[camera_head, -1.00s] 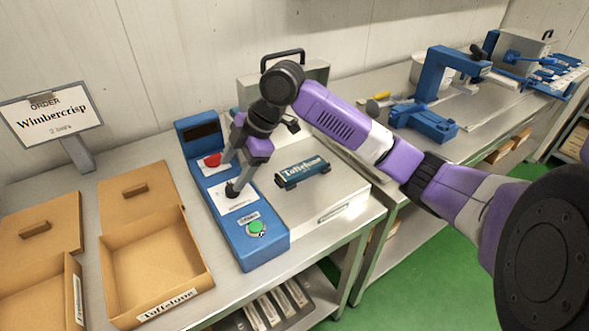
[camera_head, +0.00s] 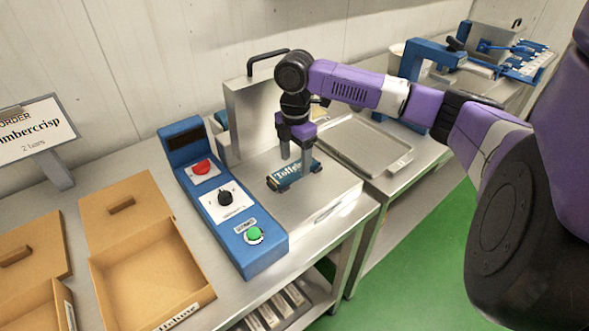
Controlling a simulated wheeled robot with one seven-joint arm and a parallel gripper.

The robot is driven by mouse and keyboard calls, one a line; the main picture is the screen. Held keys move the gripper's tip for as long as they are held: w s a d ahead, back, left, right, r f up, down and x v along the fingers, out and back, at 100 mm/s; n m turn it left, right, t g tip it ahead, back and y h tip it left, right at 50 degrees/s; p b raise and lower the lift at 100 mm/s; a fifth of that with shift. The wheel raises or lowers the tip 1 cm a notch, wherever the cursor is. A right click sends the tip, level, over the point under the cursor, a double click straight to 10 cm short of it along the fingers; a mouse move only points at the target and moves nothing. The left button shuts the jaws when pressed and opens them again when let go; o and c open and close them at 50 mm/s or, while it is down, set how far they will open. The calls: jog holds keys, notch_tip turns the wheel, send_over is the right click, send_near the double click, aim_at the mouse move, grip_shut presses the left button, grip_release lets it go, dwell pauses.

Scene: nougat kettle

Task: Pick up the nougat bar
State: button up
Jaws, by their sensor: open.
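The nougat bar (camera_head: 285,179) is a dark teal wrapped bar with pale lettering, lying on the flat steel top of the machine. My gripper (camera_head: 296,167) points down over it and is open. One finger is on the far side of the bar and the other comes down in front of its near side, hiding part of the label and its right end. I cannot tell whether either finger touches the bar.
A blue control panel (camera_head: 255,262) with a red button, a black dial and a green button stands left of the bar. A steel housing with a handle (camera_head: 268,60) rises behind. Open cardboard boxes (camera_head: 190,245) lie left. A metal tray (camera_head: 400,160) lies right.

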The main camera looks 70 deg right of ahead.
jog(key=shift+f, duration=1.2)
grip_shut()
jog(key=shift+r, duration=0.15)
